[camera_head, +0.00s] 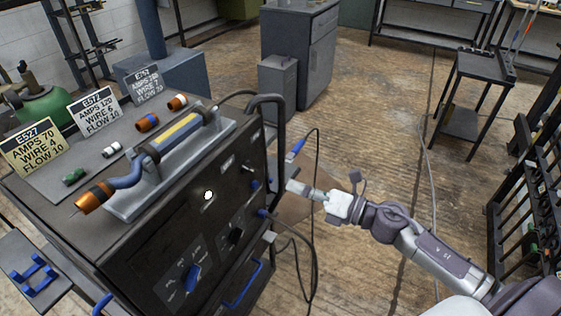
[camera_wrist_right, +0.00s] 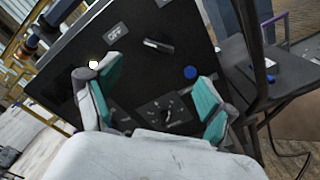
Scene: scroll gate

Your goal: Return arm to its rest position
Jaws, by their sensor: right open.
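My right arm reaches in from the right in the head view. Its gripper (camera_head: 305,191) is beside the right end of the dark welding machine's front panel (camera_head: 210,222). In the right wrist view the two teal-padded fingers of this gripper (camera_wrist_right: 155,92) are spread apart with nothing between them. Behind them is the machine's panel (camera_wrist_right: 130,70) with a dial, a switch and a blue button. I cannot tell the exact gap from fingers to panel. My left gripper is not in view.
A welding torch (camera_head: 180,133) lies in a grey cradle on the machine, near several coloured nozzles and setting cards (camera_head: 40,147). A black handle rail (camera_head: 281,130) and hanging cables (camera_head: 312,240) are close to my right gripper. Open floor (camera_head: 370,130) lies behind my arm.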

